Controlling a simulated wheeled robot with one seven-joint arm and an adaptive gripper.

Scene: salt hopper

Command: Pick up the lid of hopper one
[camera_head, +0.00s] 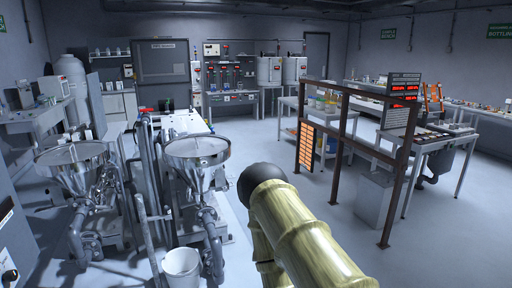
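Two steel hoppers stand at the left, each a cone on a frame with pipes below. The left hopper (75,178) has a flat round grey lid (70,154) on top, with a thin upright part near its middle. The right hopper (192,172) has a similar round lid (197,147), which looks flat on its rim. I cannot read a number on either, so I cannot tell which is hopper one. My arm, yellow-green with a dark rounded end, rises at the lower middle, right of the right hopper. My gripper is not visible.
A white bucket (182,268) stands on the floor below the right hopper. A brown frame (345,125) with display panels and a grey box (374,200) stand at the right. Benches line the walls. A grey pole (150,240) rises between the hoppers. The floor at the lower right is clear.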

